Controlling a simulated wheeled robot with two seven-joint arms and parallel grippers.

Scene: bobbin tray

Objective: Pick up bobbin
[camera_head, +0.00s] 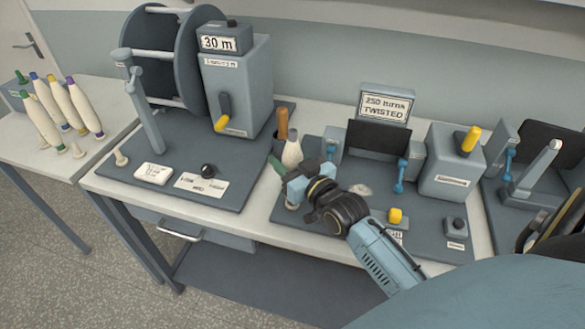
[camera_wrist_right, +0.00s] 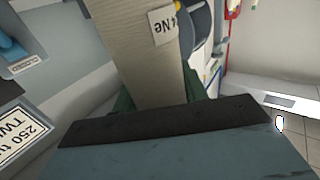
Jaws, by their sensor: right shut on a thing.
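A cream bobbin (camera_head: 292,152) stands roughly upright at the left end of the right-hand grey machine board. My right gripper (camera_head: 291,184) is shut on it, low on its body, with the bobbin's upper part showing above the fingers. In the right wrist view the bobbin (camera_wrist_right: 145,60) is close up, cream, with a white label reading "Ne". The gripper's broad front edge (camera_wrist_right: 180,125) covers the bobbin's lower part there. Whether the bobbin touches the board is hard to tell. My left gripper is not in view.
Several cream bobbins with coloured tips (camera_head: 62,105) stand on the left table. A large reel machine (camera_head: 235,85) marked "30 m" is on the middle table. A twisting machine with a "250 turns TWISTED" sign (camera_head: 387,104) stands just right of the held bobbin. A brown-topped piece (camera_head: 282,122) is close behind it.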

